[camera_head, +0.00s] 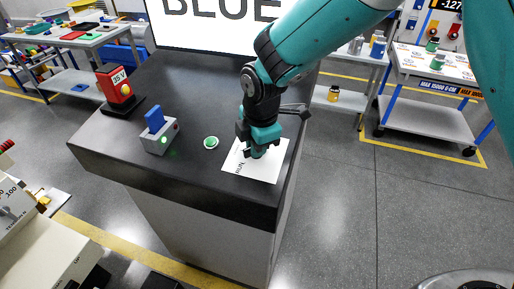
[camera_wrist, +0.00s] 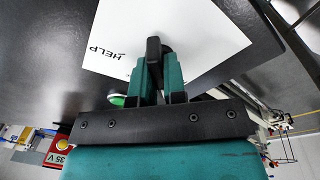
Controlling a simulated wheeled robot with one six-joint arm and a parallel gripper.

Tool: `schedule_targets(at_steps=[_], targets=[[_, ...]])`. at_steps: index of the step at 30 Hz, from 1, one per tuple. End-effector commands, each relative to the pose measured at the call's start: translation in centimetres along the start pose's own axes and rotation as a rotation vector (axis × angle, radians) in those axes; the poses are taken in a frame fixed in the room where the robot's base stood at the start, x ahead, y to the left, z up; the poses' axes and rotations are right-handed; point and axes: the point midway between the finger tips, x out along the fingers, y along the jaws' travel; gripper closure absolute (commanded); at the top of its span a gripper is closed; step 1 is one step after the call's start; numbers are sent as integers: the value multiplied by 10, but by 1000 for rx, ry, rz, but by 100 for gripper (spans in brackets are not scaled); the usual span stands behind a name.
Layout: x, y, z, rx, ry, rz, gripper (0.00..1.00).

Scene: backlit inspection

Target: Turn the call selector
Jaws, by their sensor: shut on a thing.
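The call selector's white plate (camera_head: 262,176) lies flat on the dark counter top, near its right front corner. It also shows in the wrist view (camera_wrist: 205,40), with the word HELP readable at its left. In the head view a short word, apparently RUN, shows near the plate's left front edge. My gripper (camera_head: 258,150) points down over the plate. In the wrist view its teal fingers (camera_wrist: 159,78) are shut on the selector's black knob (camera_wrist: 153,48). Much of the knob is hidden by the fingers, and its pointing direction is hard to tell.
A green button (camera_head: 211,142) sits just left of the plate. Further left are a grey box with a blue block (camera_head: 155,122) and a red device marked 35 V (camera_head: 117,86). A bright screen (camera_head: 215,22) reading BLUE stands behind. The counter's right edge is close to my gripper.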

Motion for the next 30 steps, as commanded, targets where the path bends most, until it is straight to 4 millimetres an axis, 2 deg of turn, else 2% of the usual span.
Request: schedule_targets(at_steps=[30], targets=[[1, -2, -2, 952, 2, 139, 100]])
